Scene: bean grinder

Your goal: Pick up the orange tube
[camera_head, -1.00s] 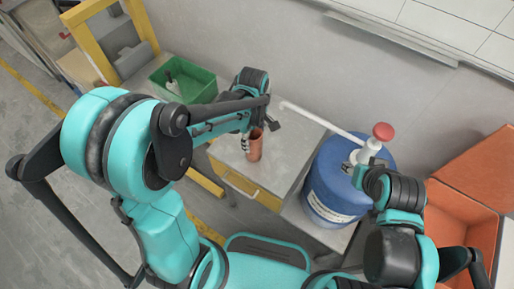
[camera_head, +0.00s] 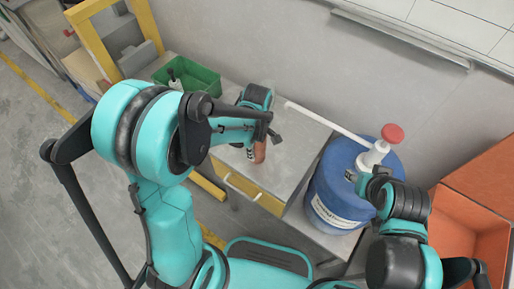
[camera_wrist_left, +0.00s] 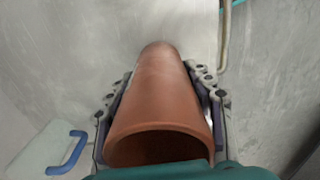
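The orange tube (camera_head: 260,152) is above the grey cabinet top in the head view, its upper part hidden by my left arm. In the left wrist view the tube (camera_wrist_left: 158,95) lies between the two fingers of my left gripper (camera_wrist_left: 160,110), its open end toward the camera. Both fingers lie close along its sides and appear to hold it. In the head view my left gripper (camera_head: 249,150) is beside the tube and mostly hidden. I cannot tell whether the tube still touches the cabinet. My right gripper (camera_head: 352,176) barely shows beside the blue drum.
The cabinet top (camera_head: 292,140) is otherwise mostly clear. A green bin (camera_head: 195,78) sits at the back left. An orange box (camera_head: 480,225) is at the right.

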